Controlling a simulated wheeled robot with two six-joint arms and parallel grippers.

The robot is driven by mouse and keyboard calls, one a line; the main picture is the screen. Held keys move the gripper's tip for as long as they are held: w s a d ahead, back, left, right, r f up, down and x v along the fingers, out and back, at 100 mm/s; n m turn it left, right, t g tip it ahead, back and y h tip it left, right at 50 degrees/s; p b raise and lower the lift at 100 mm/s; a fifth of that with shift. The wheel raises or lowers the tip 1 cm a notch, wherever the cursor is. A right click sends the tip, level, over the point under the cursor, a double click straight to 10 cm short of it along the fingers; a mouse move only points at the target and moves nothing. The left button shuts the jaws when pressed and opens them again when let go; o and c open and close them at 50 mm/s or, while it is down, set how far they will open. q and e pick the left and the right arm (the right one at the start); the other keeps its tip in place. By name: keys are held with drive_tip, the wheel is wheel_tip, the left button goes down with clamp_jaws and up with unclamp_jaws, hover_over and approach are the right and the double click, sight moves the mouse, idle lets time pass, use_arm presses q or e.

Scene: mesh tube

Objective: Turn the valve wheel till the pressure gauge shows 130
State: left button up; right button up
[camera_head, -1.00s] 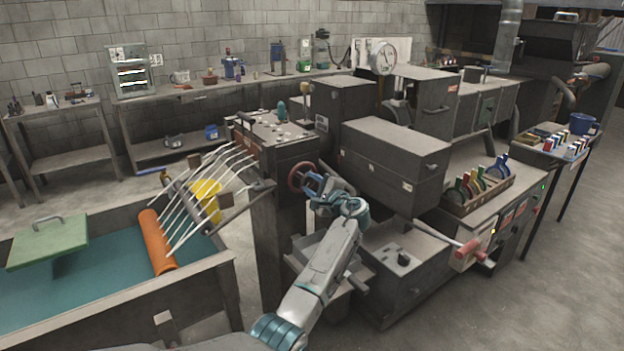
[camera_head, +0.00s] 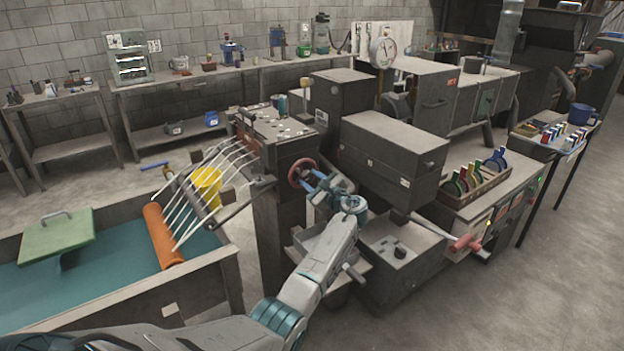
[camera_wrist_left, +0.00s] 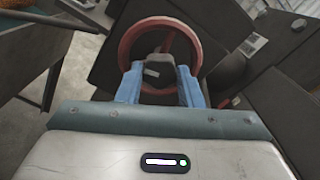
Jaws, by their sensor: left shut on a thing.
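The red valve wheel (camera_head: 302,172) is on the front of a dark machine column in the middle of the head view. It also shows in the left wrist view as a red ring (camera_wrist_left: 124,47) with a dark hub. My left gripper (camera_head: 312,186) is at the wheel, its blue fingers (camera_wrist_left: 160,88) on either side of the lower rim and shut on it. The fingers hide part of the wheel. The pressure gauge (camera_head: 383,50) is a round white dial at the back; its reading is too small to tell. My right gripper is out of view.
A water tank (camera_head: 60,300) with an orange roller (camera_head: 163,236) and pale rods lies to the left. A dark box housing (camera_head: 395,150) is close right of the wheel. A red-handled lever (camera_head: 465,242) sticks out farther right. Open floor lies at the right.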

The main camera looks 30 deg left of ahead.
use_arm(q)
drive_tip(key=shift+f, duration=0.1)
idle(0.3)
drive_tip(key=o, duration=1)
drive_tip(key=shift+c, duration=0.2)
drive_tip(key=shift+d, duration=0.1)
drive_tip(key=b+v, duration=0.3)
drive_tip(key=v, duration=0.7)
drive_tip(key=shift+d+b, duration=0.3)
drive_tip(key=shift+d, duration=0.05)
drive_tip(key=shift+s, duration=0.1)
